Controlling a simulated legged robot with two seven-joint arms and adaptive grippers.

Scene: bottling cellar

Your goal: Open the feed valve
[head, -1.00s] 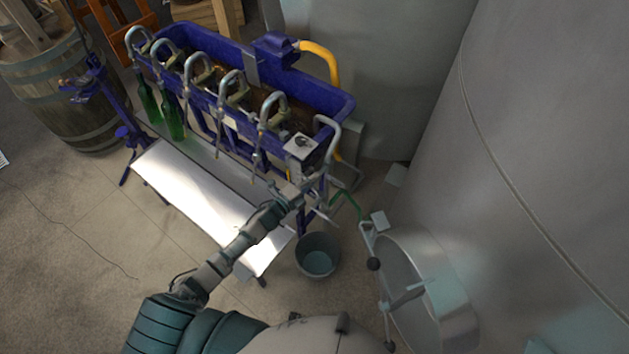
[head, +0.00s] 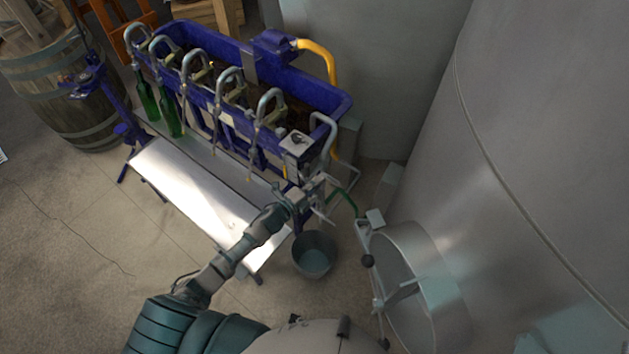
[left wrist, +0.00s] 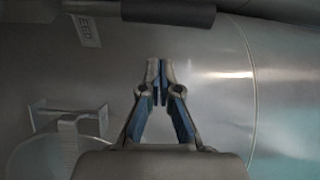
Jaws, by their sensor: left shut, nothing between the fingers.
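My left gripper (head: 316,192) is at the right end of the blue filling machine (head: 350,101), close to its pipes and a green hose. In the left wrist view the left gripper (left wrist: 160,80) has its fingertips together with nothing between them. A small tag (left wrist: 87,31) whose letters look like FEED shows at the upper left there. A dark rounded bar (left wrist: 170,12) crosses the top, beyond the fingertips and apart from them; I cannot tell whether it is the feed valve's handle. The valve is not clear in the head view. My right gripper is not in view.
A bucket (head: 314,262) stands on the floor below my left gripper. A large steel tank (head: 540,180) with an open round hatch (head: 410,285) is at the right. Green bottles (head: 170,117) stand at the machine's far left, and a barrel (head: 62,95) stands behind.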

